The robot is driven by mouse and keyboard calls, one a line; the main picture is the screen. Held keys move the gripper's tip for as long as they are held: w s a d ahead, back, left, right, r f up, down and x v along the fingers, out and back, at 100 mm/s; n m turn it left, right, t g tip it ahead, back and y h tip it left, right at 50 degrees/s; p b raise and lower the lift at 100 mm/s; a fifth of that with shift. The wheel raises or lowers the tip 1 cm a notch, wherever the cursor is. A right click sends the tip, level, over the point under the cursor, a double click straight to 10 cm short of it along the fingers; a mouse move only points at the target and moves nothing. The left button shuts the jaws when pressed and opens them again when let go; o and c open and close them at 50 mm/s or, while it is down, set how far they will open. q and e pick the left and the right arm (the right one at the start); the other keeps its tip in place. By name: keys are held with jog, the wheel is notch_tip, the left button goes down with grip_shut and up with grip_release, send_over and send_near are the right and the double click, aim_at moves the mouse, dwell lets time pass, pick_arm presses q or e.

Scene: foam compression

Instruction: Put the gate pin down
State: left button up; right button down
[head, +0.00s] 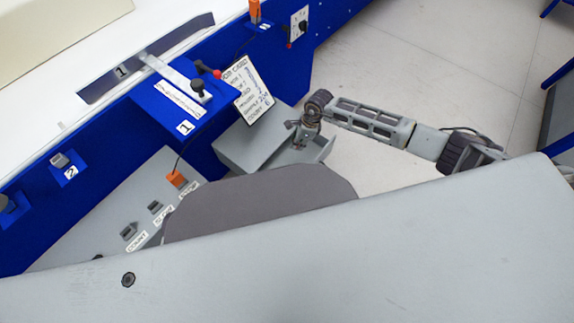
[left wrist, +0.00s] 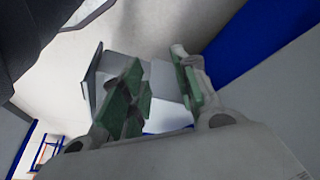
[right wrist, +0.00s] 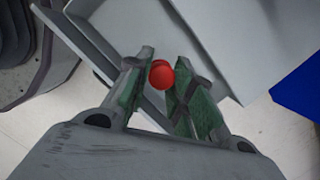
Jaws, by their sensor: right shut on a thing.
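The gate pin (right wrist: 161,76) shows in the right wrist view as a round red knob between the green-padded fingers of my right gripper (right wrist: 163,60). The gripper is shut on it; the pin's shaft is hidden. In the head view my right gripper (head: 303,138) is over the grey tray (head: 322,150), beside the grey box; the pin cannot be made out there. In the right wrist view the tray (right wrist: 98,45) lies below the fingers. My left gripper (left wrist: 157,60) is open, with a gap between its green pads; it is not seen in the head view.
A white printed card (head: 247,88) leans behind the grey box (head: 240,148). The blue machine (head: 100,150) runs along the left, with a bracket carrying a black knob and a red knob (head: 217,74). A grey switch panel (head: 130,215) stands in front. Open floor (head: 420,70) lies at right.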

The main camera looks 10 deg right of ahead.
jog(key=shift+m, duration=0.8)
jog(key=b+x, duration=0.2)
jog(key=x, duration=0.1)
jog(key=b+x, duration=0.1)
jog(key=x, duration=0.1)
jog(key=shift+s+d+f, duration=0.15)
jog(key=shift+s+d, duration=0.1)
jog(key=shift+d, duration=0.05)
pick_arm(q)
jog(key=shift+d+r+t+h+b, duration=0.3)
jog(key=shift+d+r+h+b, duration=0.15)
jog(key=shift+r, duration=0.15)
pick_arm(e)
jog(key=shift+f, duration=0.55)
jog(key=shift+m, duration=0.3)
